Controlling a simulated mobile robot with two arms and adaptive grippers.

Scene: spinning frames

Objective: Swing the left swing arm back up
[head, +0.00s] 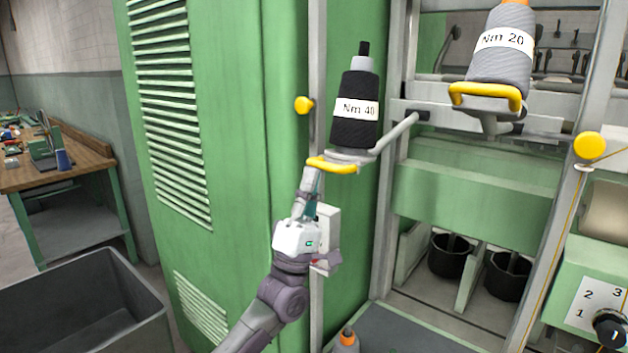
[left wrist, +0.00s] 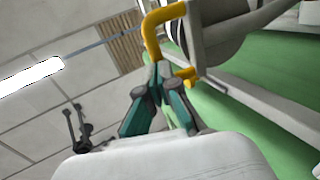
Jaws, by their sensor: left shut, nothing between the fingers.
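The left swing arm (head: 398,133) sticks out toward the front left from the green frame. It bears an upright black yarn cone (head: 354,118) labelled Nm 40. Its yellow handle (head: 332,166) is at the front edge of the cone plate. My left gripper (head: 313,172) is shut with nothing between its fingers, its tips just under the handle's left end. In the left wrist view the fingertips (left wrist: 156,78) are close to the yellow handle (left wrist: 152,38); whether they touch it I cannot tell. My right gripper is not in view.
A second swing arm with a yellow handle (head: 486,94) bears a grey Nm 20 cone (head: 502,52) at the upper right. A green cabinet (head: 235,140) stands left of the frame. A grey bin (head: 85,310) is at the lower left, a workbench (head: 75,168) behind it.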

